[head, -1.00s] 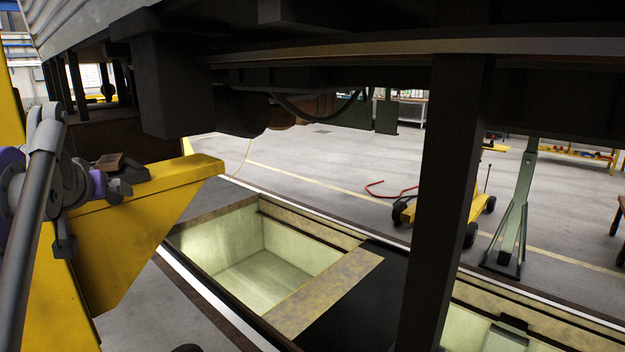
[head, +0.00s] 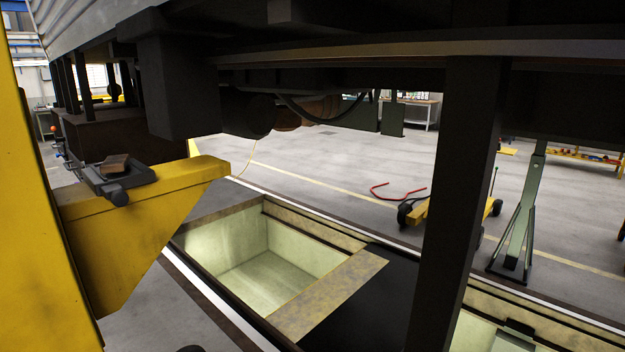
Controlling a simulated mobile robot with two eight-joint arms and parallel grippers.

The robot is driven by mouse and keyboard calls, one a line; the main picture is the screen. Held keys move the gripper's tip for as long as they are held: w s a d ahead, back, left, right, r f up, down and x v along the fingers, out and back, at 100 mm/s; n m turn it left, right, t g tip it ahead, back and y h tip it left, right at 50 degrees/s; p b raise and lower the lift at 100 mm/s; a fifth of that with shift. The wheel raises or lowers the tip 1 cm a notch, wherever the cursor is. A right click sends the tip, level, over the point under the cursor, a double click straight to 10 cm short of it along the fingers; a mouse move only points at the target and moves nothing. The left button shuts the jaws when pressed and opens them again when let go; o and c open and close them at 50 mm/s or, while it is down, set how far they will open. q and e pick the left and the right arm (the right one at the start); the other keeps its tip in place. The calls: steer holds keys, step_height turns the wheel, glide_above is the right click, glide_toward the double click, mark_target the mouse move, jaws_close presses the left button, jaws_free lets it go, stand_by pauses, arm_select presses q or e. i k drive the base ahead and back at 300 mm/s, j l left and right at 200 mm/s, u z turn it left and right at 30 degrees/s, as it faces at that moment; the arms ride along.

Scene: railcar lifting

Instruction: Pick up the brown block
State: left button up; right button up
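The brown block (head: 115,163) is a small piece that lies on a dark grey fitting (head: 142,176) on top of the yellow lifting bracket (head: 150,215), at the left of the head view. Nothing of mine touches it. Neither of my grippers shows in the head view, so their state is hidden.
A yellow column (head: 35,220) stands at the left edge, in front of the bracket. The dark railcar underside (head: 350,50) hangs overhead, with a dark post (head: 455,190) at centre right. An open pit (head: 265,265) lies below. A green stand (head: 522,215) is at right.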

mark_target(118, 163)
steer(key=u, duration=1.25)
